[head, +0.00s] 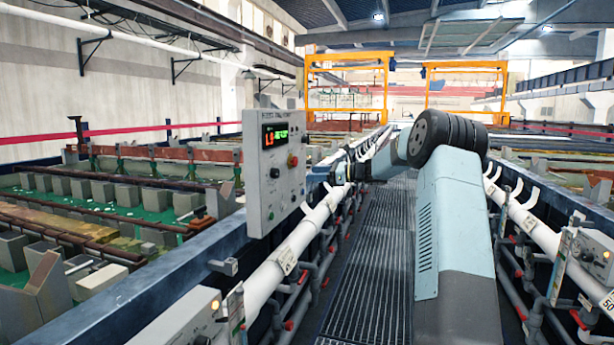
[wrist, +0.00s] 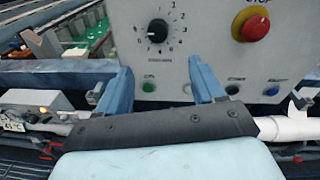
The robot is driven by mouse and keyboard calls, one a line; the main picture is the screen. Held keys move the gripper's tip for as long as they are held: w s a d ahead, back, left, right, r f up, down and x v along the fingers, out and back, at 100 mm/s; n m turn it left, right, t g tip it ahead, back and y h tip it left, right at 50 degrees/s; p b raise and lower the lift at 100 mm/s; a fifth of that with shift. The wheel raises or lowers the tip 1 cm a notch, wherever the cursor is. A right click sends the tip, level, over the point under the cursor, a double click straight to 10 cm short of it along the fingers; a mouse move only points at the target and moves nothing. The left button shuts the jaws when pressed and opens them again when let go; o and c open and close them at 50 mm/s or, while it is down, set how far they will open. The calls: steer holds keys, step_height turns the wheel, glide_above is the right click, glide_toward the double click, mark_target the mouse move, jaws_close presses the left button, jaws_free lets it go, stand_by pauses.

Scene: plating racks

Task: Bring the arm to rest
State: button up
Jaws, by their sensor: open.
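My arm reaches forward over the walkway in the head view and bends left. My gripper (wrist: 160,66) is open and empty, its two blue fingers spread apart. It faces the grey control panel (head: 258,193), which fills the upper part of the wrist view (wrist: 205,20). The black rotary knob (wrist: 157,31) shows above and between the fingers. A green button (wrist: 149,87) lies between them in the picture. In the head view my gripper is partly hidden, small and just right of the panel. I cannot tell whether the fingertips touch the panel.
The panel also carries a red stop button (wrist: 250,26), a black button (wrist: 232,89) and a blue button (wrist: 271,91). White pipes (head: 300,240) and tank edges line both sides of the grated walkway (head: 365,270). Orange gantry frames (head: 345,60) stand farther back.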

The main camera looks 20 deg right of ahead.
steer(key=shift+s+d, duration=0.15)
steer(key=shift+d, duration=0.05)
steer(key=shift+a, duration=0.1)
steer(key=s+a+r+n+g+h, duration=0.1)
steer(key=s+a+n+g+h, duration=0.3)
steer(key=s+a, duration=0.6)
steer(key=s+a+r+n+g+h, duration=0.1)
steer(key=s+a+r+n+h, duration=0.15)
steer(key=s+a+n, duration=0.75)
steer(key=s+d+f+n+h, duration=0.2)
steer(key=s+n, duration=0.1)
steer(key=s, duration=0.9)
steer(key=s+d+f+n+t+h, duration=0.1)
steer(key=s+d+f+n+h, duration=0.1)
steer(key=s, duration=1)
steer(key=s+d+f+n+h, duration=0.3)
steer(key=s, duration=0.9)
steer(key=shift+s+d+f+n+h, duration=0.15)
steer(key=shift+s+d+n+h, duration=0.05)
steer(key=shift+d+n+h, duration=0.15)
steer(key=shift+c, duration=0.4)
jaws_close()
